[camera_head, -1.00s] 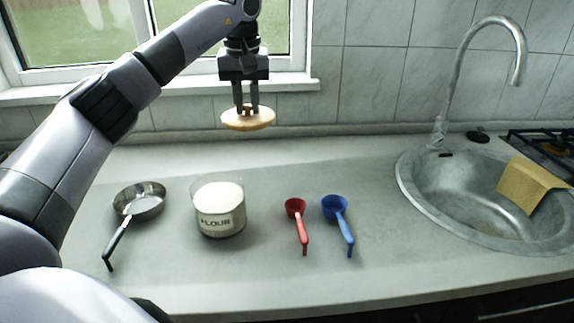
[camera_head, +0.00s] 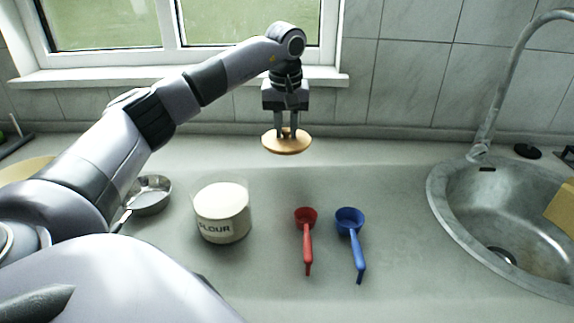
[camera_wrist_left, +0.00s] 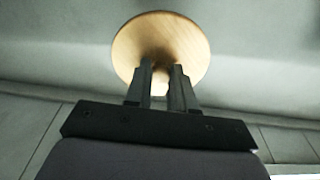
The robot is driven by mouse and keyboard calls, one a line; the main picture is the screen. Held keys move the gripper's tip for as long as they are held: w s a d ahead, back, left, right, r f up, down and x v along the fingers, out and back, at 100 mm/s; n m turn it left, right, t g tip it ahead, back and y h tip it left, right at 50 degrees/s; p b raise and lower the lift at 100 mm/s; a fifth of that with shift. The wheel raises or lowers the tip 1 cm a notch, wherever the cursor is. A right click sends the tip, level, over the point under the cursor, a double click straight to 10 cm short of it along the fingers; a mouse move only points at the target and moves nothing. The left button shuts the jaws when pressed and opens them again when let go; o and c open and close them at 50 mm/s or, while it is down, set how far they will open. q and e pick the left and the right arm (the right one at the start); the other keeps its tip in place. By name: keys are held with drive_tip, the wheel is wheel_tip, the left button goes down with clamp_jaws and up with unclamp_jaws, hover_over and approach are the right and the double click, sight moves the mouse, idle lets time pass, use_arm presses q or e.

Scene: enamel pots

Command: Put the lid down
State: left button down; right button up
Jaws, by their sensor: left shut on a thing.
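The lid is a round, light wooden disc (camera_head: 287,146). My left gripper (camera_head: 287,133) is shut on it from above, its fingers pointing down at the lid's middle. The lid hangs level near the back of the counter; whether it touches the counter is hard to tell. In the left wrist view the lid (camera_wrist_left: 182,40) shows beyond the fingertips (camera_wrist_left: 160,80); what the fingers grip is mostly hidden. The glass flour jar (camera_head: 222,213) stands uncovered to the left and nearer, full of white flour. My right gripper is not in view.
A red scoop (camera_head: 306,235) and a blue scoop (camera_head: 352,240) lie right of the jar. A steel pan (camera_head: 150,194) is at left, partly behind my arm. The sink (camera_head: 500,215) and faucet (camera_head: 492,110) are at right. The counter around the lid is clear.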

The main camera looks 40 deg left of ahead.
use_arm(q)
wheel_tip(320, 180, down, 10)
drive_tip(key=shift+r, duration=0.25)
drive_tip(key=shift+f, duration=0.1)
drive_tip(key=c, duration=1)
unclamp_jaws()
drive_tip(key=shift+f, duration=0.1)
drive_tip(key=shift+o, duration=0.2)
drive_tip(key=r, duration=0.4)
drive_tip(key=s+r, duration=0.1)
drive_tip(key=r, duration=0.3)
drive_tip(key=d+r, duration=0.1)
drive_tip(key=r, duration=0.3)
drive_tip(key=shift+s+d+r, duration=0.1)
drive_tip(key=shift+s+r, duration=0.05)
